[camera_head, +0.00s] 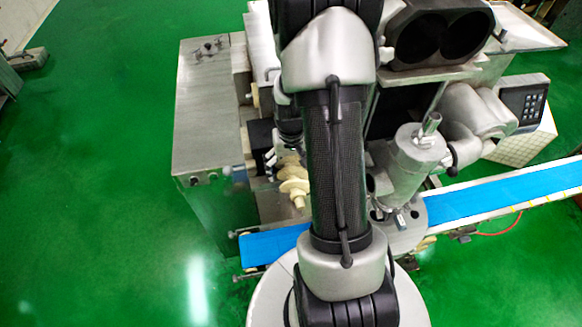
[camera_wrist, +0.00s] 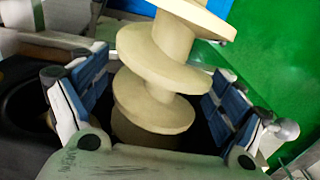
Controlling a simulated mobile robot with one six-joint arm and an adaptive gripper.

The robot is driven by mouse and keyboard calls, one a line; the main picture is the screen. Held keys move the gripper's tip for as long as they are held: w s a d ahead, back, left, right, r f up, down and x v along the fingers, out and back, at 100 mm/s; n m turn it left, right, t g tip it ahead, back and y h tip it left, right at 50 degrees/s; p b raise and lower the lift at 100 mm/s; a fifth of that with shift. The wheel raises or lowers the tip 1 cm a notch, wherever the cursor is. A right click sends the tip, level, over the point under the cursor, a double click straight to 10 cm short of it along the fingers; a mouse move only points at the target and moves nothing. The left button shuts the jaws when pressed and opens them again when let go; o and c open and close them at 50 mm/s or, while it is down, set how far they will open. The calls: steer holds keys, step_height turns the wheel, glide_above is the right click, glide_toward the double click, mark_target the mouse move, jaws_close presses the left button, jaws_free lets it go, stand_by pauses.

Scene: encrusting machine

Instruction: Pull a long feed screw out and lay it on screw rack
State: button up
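A cream-coloured feed screw (camera_head: 296,187) with wide spiral flights shows left of my arm in the head view, its free end pointing down toward the blue belt. In the wrist view the feed screw (camera_wrist: 165,62) stands large in the middle. My gripper (camera_wrist: 160,68) has one blue-padded finger on each side of it, and small dark gaps show between pads and screw. The fingers are apart, around the screw's lower part without clear contact. In the head view my gripper (camera_head: 277,155) is partly hidden by my arm. The screw's inner end is hidden. I cannot make out a screw rack.
The grey machine cabinet (camera_head: 207,110) stands left of the screw. A blue conveyor belt (camera_head: 490,200) runs below and to the right. A metal cylinder (camera_head: 412,165) and a keypad panel (camera_head: 523,100) are right of my arm. Green floor (camera_head: 90,180) is clear at left.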

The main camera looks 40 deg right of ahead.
steer(key=c, duration=1.3)
steer(key=shift+a, duration=0.1)
